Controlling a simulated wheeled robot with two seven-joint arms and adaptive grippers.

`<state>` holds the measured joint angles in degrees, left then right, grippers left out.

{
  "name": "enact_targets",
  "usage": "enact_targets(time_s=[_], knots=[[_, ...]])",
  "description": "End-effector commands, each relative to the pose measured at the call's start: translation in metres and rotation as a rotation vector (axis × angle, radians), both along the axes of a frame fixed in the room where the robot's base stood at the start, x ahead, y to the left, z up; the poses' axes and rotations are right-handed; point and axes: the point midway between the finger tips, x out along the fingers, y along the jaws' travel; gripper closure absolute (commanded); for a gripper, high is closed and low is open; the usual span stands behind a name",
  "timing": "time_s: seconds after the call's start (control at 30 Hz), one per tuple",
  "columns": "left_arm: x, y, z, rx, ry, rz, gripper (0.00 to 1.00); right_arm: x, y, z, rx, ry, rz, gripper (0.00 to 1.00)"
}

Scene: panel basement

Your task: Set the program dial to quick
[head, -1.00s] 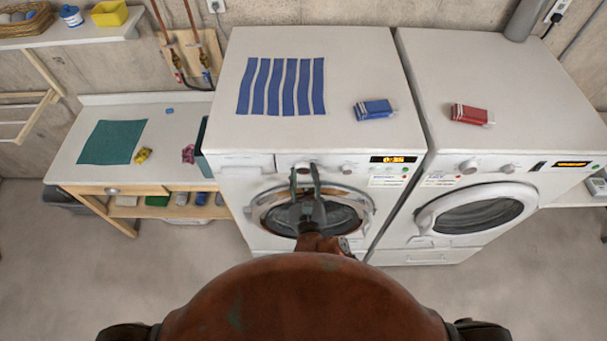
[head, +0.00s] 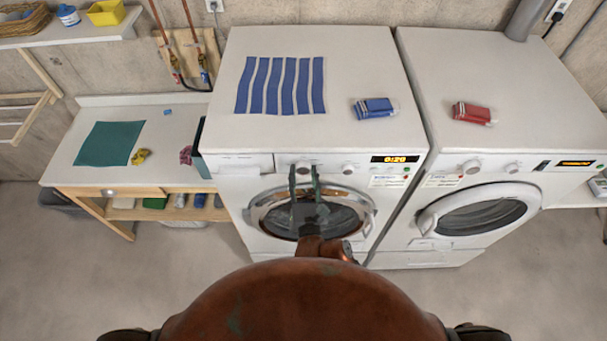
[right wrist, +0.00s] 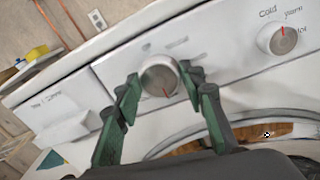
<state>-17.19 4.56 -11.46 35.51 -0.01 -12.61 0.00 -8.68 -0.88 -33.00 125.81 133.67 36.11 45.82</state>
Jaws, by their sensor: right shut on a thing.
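The washer (head: 235,190) stands in the middle, with two round knobs on its front panel. The program dial (head: 303,167) is the left knob. In the right wrist view the dial (right wrist: 158,79) is a grey knob with a red mark pointing down and slightly right; its labels are too blurred to read. My right gripper (head: 303,172) is shut on the dial, one green finger on each side, also in the right wrist view (right wrist: 160,82). The washer display (head: 395,159) reads about 0:20. My left gripper is out of view.
A temperature knob (right wrist: 284,38) sits right of the dial. The dryer (head: 530,90) stands close on the right.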

Motion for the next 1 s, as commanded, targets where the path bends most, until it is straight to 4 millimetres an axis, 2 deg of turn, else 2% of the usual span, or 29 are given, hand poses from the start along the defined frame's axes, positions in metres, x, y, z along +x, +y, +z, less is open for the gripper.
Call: enact_targets(time_s=[0.3, 0.33, 0.57, 0.87, 1.0], knots=[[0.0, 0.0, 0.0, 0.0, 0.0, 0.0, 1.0, -0.001, 0.001, -0.003, 0.001, 0.006, 0.001, 0.87], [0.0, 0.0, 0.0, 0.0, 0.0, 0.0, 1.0, -0.001, 0.001, -0.003, 0.001, 0.006, 0.001, 0.61], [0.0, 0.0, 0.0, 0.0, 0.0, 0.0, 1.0, 0.0, 0.0, -0.001, 0.0, 0.003, 0.001, 0.45], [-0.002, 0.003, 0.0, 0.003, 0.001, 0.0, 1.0, -0.002, 0.0, -0.001, -0.001, 0.002, 0.0, 0.45], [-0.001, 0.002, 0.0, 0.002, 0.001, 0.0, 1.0, -0.018, -0.001, -0.002, -0.001, 0.003, 0.001, 0.45]])
